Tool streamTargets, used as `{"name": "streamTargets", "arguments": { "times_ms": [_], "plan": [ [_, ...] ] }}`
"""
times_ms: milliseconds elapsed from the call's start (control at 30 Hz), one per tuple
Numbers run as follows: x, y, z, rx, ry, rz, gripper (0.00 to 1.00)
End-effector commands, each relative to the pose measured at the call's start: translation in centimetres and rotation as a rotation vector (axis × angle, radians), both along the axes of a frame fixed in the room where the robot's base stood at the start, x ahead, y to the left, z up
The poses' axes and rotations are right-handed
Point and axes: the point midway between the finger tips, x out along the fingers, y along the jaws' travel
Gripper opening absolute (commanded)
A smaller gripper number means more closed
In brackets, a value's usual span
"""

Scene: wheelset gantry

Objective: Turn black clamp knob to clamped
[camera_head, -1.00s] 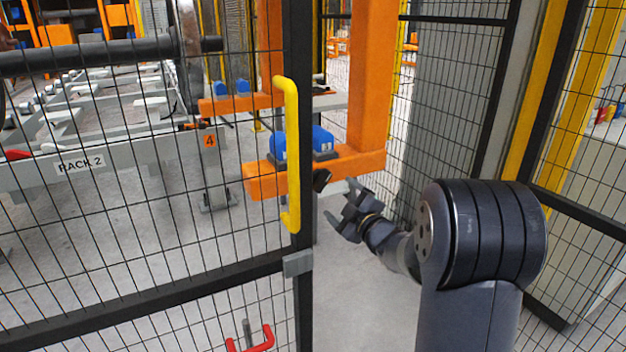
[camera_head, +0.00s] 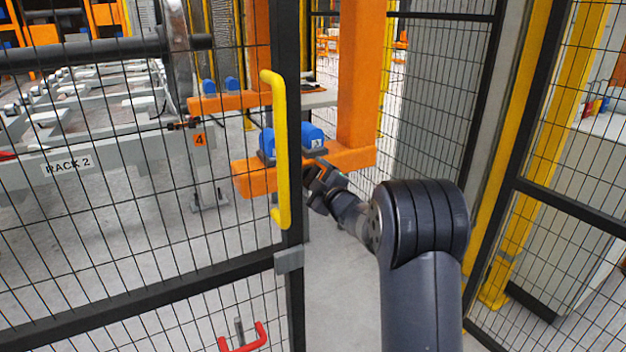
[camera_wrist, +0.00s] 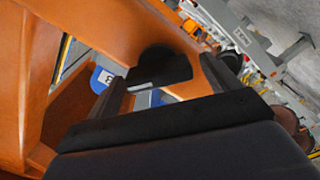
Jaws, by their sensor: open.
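The black clamp knob (camera_wrist: 160,66) shows in the wrist view against the orange beam. It has a rounded top and a wide lower bar with a pale mark. My gripper (camera_wrist: 163,72) is open, with one finger on each side of the knob in this view. I cannot tell whether the fingers touch it. In the head view my gripper (camera_head: 320,182) is at the front of the orange beam (camera_head: 350,158), just right of the gate post, and hides the knob. Blue blocks (camera_head: 312,137) sit on the beam just above the gripper.
A mesh gate with a yellow handle (camera_head: 281,150) and dark post stands close left of my gripper. Mesh fencing (camera_head: 560,230) stands on the right. A second dark round part (camera_wrist: 233,62) shows beyond the right finger.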

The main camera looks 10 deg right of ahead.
Motion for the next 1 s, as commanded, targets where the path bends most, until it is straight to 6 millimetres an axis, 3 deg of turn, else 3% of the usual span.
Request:
{"name": "streamTargets", "arguments": {
  "times_ms": [100,633,1000],
  "plan": [
    [-0.02,-0.01,-0.01,0.0,0.0,0.0,0.82],
    [-0.03,-0.02,-0.02,0.0,0.0,0.0,0.39],
    [-0.02,-0.09,0.11,0.152,0.051,0.0,0.39]
  ]
}}
